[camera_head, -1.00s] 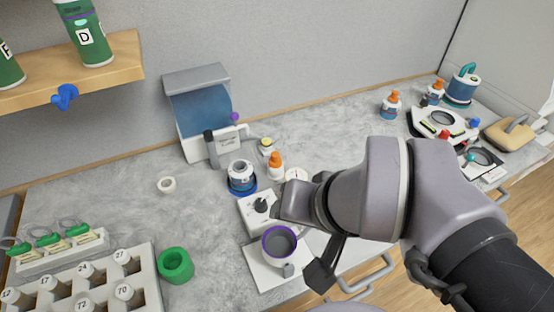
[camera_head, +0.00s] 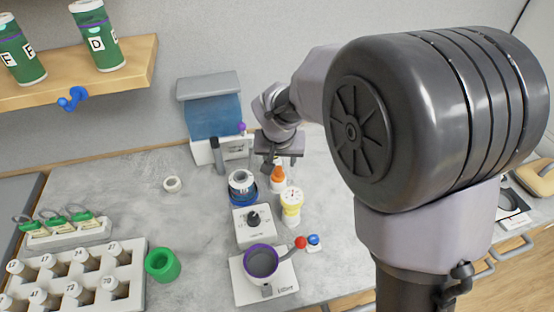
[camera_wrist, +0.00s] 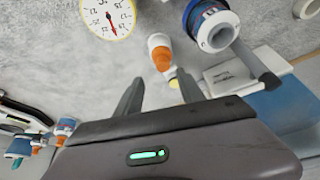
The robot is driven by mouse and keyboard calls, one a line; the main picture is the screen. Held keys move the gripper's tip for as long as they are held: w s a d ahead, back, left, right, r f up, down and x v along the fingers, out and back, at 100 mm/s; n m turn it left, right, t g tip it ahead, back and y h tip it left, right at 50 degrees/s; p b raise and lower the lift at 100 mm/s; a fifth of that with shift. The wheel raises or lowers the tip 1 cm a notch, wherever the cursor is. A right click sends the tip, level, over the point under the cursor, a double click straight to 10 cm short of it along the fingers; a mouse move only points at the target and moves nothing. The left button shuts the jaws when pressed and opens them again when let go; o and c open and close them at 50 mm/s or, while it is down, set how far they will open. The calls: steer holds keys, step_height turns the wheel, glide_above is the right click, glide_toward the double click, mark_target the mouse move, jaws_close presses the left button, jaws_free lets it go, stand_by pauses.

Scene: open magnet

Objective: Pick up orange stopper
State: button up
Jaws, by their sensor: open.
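An orange stopper (camera_head: 278,172) tops a small white bottle (camera_head: 278,185) standing right of the blue-ringed container in the head view. In the wrist view the orange stopper (camera_wrist: 162,59) shows just beyond the fingers, roughly between their lines, with its white bottle (camera_wrist: 157,41) behind it. My gripper (camera_head: 279,162) is just above and behind the bottle in the head view. Its two fingers are apart with nothing between them in the wrist view (camera_wrist: 160,88). I cannot tell the exact height gap. More orange-topped bottles (camera_wrist: 62,130) show at the left of the wrist view.
A yellow dial gauge (camera_head: 291,200) and a blue-ringed container (camera_head: 242,184) stand close to the bottle. A white device with a blue panel (camera_head: 213,120) is behind. A hotplate with a purple-rimmed pot (camera_head: 262,262) is in front.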

mark_target(278, 168)
steer(key=x, duration=0.1)
steer(key=b+x, duration=0.1)
steer(key=x, duration=0.1)
steer(key=b+x, duration=0.1)
steer(key=x, duration=0.1)
steer(key=shift+s+a+f, duration=0.15)
steer(key=shift+a+f, duration=0.1)
steer(key=shift+a, duration=0.15)
steer(key=shift+w+f, duration=0.15)
steer(key=shift+w, duration=0.05)
steer(key=shift+s+r, duration=0.1)
steer(key=shift+r, duration=0.1)
steer(key=shift+c, duration=0.9)
jaws_close()
